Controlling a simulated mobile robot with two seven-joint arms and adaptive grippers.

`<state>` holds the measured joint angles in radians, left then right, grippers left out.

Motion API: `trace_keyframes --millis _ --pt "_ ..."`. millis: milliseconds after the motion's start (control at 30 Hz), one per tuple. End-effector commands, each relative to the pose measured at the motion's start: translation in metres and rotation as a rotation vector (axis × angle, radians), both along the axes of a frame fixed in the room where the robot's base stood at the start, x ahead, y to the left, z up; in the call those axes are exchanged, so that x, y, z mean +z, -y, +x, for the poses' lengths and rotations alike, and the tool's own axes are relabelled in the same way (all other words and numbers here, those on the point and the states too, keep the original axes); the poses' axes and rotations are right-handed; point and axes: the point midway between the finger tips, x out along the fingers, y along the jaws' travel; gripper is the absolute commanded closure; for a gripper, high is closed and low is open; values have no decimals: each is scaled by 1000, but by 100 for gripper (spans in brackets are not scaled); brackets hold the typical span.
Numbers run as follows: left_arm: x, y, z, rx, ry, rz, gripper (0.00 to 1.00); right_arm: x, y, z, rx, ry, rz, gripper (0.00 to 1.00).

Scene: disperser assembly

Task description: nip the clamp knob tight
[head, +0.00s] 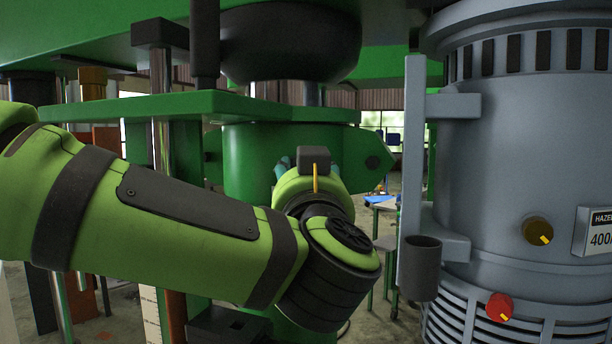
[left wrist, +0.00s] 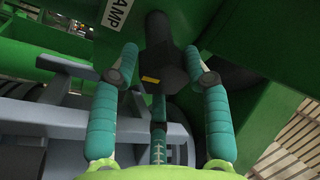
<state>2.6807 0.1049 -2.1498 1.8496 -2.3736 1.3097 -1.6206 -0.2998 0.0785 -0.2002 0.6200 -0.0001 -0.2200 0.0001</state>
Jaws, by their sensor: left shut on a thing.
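The clamp knob (left wrist: 163,62) is dark, with a yellow mark, and sits below a green panel with a white label (left wrist: 117,14) that reads "AMP" where visible. My left gripper (left wrist: 161,60) is shut on the knob, with a teal finger on each side of it. In the head view my left gripper (head: 309,166) reaches to the front of the green housing. My right gripper is in neither view.
A grey motor body (head: 500,150) stands at the right, with a brown knob (head: 538,230) and a red knob (head: 500,306). A grey bracket bar (head: 414,130) and cup (head: 420,270) stick out towards my wrist. A green beam (head: 180,106) runs above my left arm.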

Motion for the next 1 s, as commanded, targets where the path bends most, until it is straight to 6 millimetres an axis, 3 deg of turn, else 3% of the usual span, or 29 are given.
trace_keyframes --millis 33,400,433,467,500,833,1000 --pt "12 -3 -1 9 27 3 85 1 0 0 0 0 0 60" --pt "12 -3 -1 8 27 6 86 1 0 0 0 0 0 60" --pt "12 -3 -1 8 27 6 45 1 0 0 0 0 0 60" --pt "12 -2 -1 7 28 7 33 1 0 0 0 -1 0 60" --pt "12 -2 -1 7 27 7 29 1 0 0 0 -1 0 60" --pt "6 0 -3 1 16 8 29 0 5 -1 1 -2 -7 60" --pt "2 2 -25 -1 15 10 29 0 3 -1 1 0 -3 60"
